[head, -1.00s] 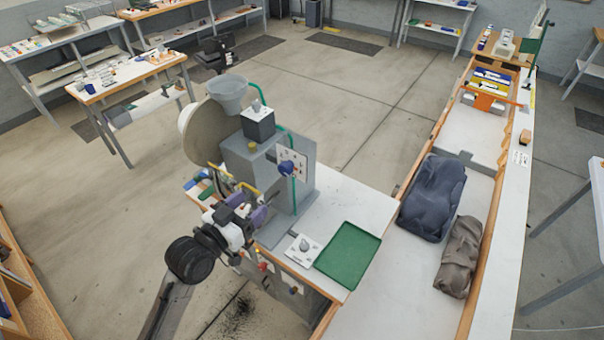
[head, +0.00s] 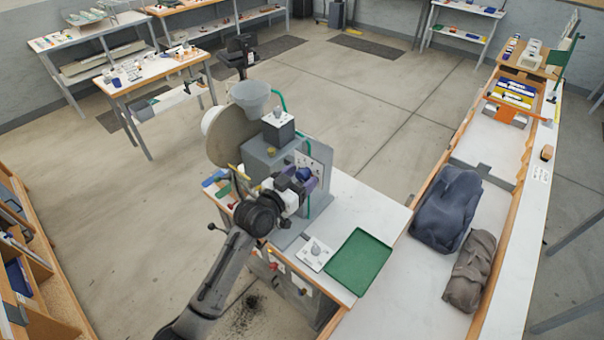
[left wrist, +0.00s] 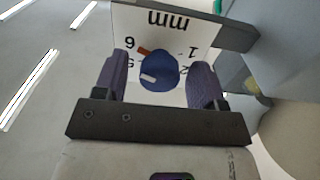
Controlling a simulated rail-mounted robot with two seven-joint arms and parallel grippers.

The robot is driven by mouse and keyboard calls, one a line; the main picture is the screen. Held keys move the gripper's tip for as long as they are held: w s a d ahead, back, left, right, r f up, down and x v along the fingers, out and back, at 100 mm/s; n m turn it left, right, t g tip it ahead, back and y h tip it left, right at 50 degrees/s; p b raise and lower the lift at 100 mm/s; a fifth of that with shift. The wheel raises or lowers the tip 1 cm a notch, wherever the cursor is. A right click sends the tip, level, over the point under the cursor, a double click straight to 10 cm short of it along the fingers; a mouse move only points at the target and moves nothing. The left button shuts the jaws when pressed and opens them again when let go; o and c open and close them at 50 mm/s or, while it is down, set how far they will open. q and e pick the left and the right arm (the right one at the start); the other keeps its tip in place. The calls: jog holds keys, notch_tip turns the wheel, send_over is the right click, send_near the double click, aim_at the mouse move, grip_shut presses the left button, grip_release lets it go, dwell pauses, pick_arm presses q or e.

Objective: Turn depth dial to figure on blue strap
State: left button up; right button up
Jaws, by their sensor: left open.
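The blue depth dial (left wrist: 158,72) sits on a white plate marked "mm" in the left wrist view, upside down there. Figures 6, 5, 1 and 2 show around it, some partly hidden. Its white mark points to the lower left of the picture, on the side of the 5. An orange mark is near the 6. My left gripper (left wrist: 157,84) is open, one purple finger on each side of the dial, with visible gaps. In the head view the left gripper (head: 304,182) is at the press's (head: 268,160) dial plate (head: 320,165). I cannot make out a blue strap. My right gripper is not in view.
A green tray (head: 357,262) and a white plate with a grey knob (head: 316,254) are on the press table, in front of the press. A dark blue bag (head: 447,208) and a brown bundle (head: 470,270) lie in the long bench at the right.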

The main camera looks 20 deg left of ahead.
pick_arm(q)
jog(key=shift+w+d, duration=0.15)
jog(key=shift+w, duration=0.25)
jog(key=shift+c, duration=0.2)
jog(key=c, duration=0.9)
jog(key=shift+o, duration=0.2)
